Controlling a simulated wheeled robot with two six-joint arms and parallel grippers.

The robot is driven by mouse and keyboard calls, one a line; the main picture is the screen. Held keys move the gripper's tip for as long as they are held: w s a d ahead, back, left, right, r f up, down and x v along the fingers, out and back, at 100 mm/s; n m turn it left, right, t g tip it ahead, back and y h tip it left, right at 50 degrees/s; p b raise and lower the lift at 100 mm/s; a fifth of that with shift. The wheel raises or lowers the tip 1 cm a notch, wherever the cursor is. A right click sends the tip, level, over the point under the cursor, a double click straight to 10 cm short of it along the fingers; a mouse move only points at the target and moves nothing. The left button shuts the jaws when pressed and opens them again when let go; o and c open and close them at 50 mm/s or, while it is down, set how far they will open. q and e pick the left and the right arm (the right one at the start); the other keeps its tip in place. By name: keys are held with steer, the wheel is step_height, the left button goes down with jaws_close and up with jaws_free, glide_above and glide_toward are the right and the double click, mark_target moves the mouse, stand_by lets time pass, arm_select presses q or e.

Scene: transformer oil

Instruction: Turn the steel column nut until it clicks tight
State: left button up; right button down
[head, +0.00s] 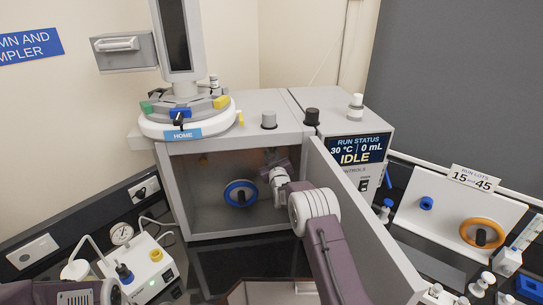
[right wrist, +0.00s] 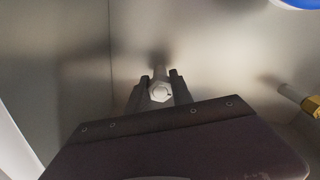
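The steel column nut (right wrist: 159,92) is a small pale hex piece near the middle of the right wrist view, on a fitting at the compartment's back wall. My right gripper (right wrist: 160,84) has one dark finger on each side of it, and both appear to touch its sides. In the head view my right gripper (head: 272,156) is inside the open grey oven compartment, at its right, and hides the nut there. My left arm shows only at the lower left corner; its gripper is out of view.
A blue-rimmed wheel (head: 240,193) is in the compartment, left of my right arm. The open door (head: 362,220) stands close to that arm's right. A pump unit (head: 142,266) stands lower left.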

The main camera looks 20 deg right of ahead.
steer(key=shift+f+b, duration=0.15)
steer(key=shift+b, duration=0.45)
steer(key=m+b, duration=1.1)
steer(key=b, duration=0.4)
steer(key=m+b, duration=0.2)
steer(key=m, duration=0.1)
steer(key=shift+b, duration=0.3)
steer(key=shift+m+b, duration=0.75)
steer(key=shift+m, duration=0.25)
steer(key=shift+r, duration=0.2)
steer(key=c, duration=1.1)
jaws_free()
